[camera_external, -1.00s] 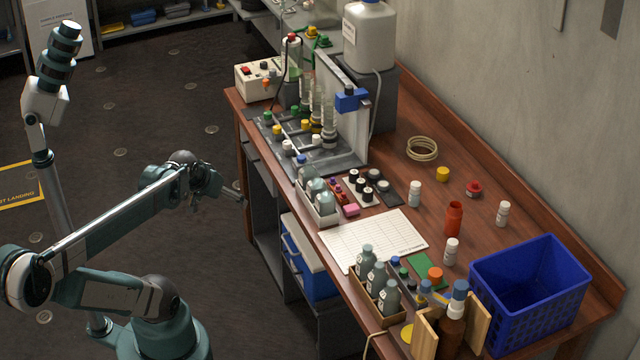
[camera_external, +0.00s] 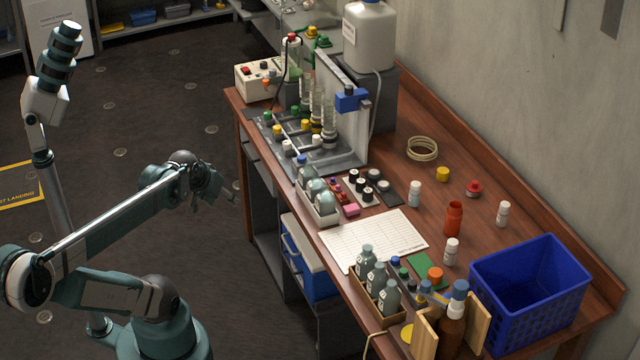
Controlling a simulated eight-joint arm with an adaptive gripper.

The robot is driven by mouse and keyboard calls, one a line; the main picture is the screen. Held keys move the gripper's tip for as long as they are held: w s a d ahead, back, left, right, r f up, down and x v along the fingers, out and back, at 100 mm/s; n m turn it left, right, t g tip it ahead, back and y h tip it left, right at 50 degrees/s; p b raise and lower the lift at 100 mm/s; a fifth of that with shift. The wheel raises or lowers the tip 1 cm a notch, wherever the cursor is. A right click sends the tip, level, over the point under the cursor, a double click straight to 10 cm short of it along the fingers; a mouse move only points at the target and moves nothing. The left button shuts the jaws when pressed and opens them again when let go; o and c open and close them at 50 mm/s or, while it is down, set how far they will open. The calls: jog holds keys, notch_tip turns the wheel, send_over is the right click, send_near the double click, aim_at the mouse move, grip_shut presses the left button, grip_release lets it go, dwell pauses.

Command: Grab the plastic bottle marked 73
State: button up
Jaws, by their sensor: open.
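The number 73 cannot be read on any bottle at this size. Small white plastic bottles stand upright on the bench: one (camera_external: 415,194) near the middle, one (camera_external: 451,251) by the paper's right corner, and one (camera_external: 503,213) farther right. An open orange-red bottle (camera_external: 454,218) stands among them. Grey-green bottles sit in a white tray (camera_external: 320,216) and in a cardboard box (camera_external: 379,308) at the front. My gripper (camera_external: 236,198) is open and empty, left of the bench's front edge and apart from every bottle.
A blue basket (camera_external: 530,295) fills the bench's right end, beside a brown bottle (camera_external: 453,325) between wooden blocks. A white sheet (camera_external: 372,241) lies flat mid-bench. A tube rack and panel (camera_external: 340,125) stand at the left. Floor is clear between my arm and the bench.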

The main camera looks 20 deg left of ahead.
jog(key=w+d+r+m+h+p, duration=0.1)
jog(key=w+d+r+p, duration=0.1)
jog(key=w+d+r, duration=0.3)
jog(key=w+d+r+m+p, duration=0.1)
jog(key=w+d, duration=0.3)
jog(key=w, duration=0.3)
jog(key=m+g+h+p, duration=0.3)
jog(key=m+h+p, duration=0.1)
jog(key=m+p, duration=0.4)
send_over(415, 194)
jog(key=s+a+p, duration=0.1)
jog(key=a, duration=0.3)
notch_tip(415, 194, down, 10)
jog(key=n, duration=0.1)
jog(key=shift+d+f, duration=0.15)
jog(key=shift+d, duration=0.05)
jog(key=shift+f, duration=0.1)
jog(key=shift+x, duration=1.2)
